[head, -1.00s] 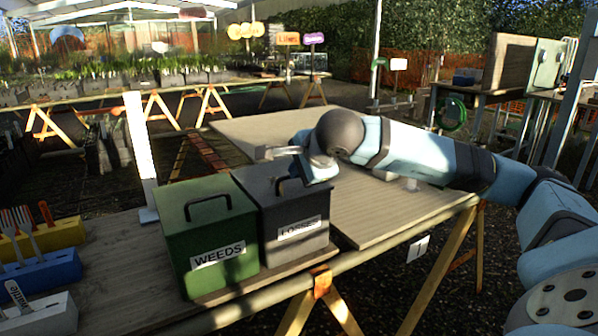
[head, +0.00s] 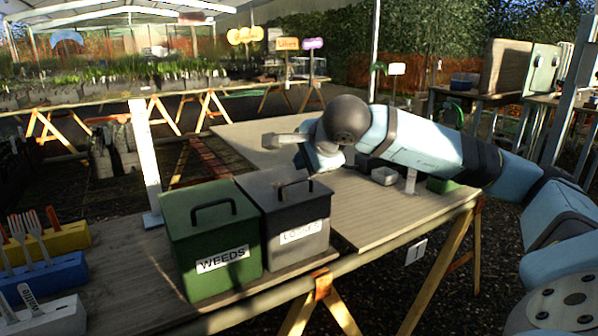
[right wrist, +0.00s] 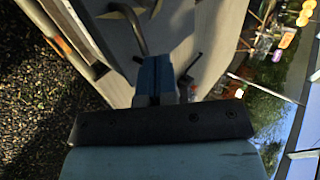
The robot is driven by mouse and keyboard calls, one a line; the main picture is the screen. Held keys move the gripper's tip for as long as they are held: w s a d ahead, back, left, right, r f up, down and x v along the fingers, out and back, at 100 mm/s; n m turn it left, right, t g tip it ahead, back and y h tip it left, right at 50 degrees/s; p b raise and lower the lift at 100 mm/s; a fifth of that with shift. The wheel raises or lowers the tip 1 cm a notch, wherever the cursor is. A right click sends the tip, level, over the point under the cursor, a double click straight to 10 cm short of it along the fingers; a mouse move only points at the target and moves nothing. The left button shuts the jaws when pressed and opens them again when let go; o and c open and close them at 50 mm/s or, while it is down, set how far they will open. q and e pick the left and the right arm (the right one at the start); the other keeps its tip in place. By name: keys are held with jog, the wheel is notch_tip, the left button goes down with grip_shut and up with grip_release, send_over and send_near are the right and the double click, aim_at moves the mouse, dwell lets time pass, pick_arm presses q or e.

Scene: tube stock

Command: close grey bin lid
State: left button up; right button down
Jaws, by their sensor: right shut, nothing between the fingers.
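The grey bin (head: 297,224), with a pale label, stands at the front edge of the table beside the green bin. Its grey lid (head: 270,190) lies flat across the top and looks shut, with a dark arched handle (head: 296,187). My right gripper (head: 309,168) is just behind the lid in the head view, pointing down, apart from the handle as far as I can tell. In the right wrist view its blue fingers (right wrist: 154,66) are shut and empty, with the lid handle (right wrist: 130,24) beyond them. My left gripper is not in view.
The green bin (head: 210,240) marked WEEDS stands close on the left. Blue and yellow blocks (head: 48,272) holding forks are at the far left. A small grey tray (head: 384,174) and a green box (head: 441,185) sit at the table's right. The wooden tabletop (head: 375,215) right of the grey bin is clear.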

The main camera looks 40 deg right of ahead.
jog(key=s+a+r, duration=0.2)
jog(key=s+r, duration=0.1)
jog(key=s, duration=0.6)
jog(key=shift+r, duration=0.1)
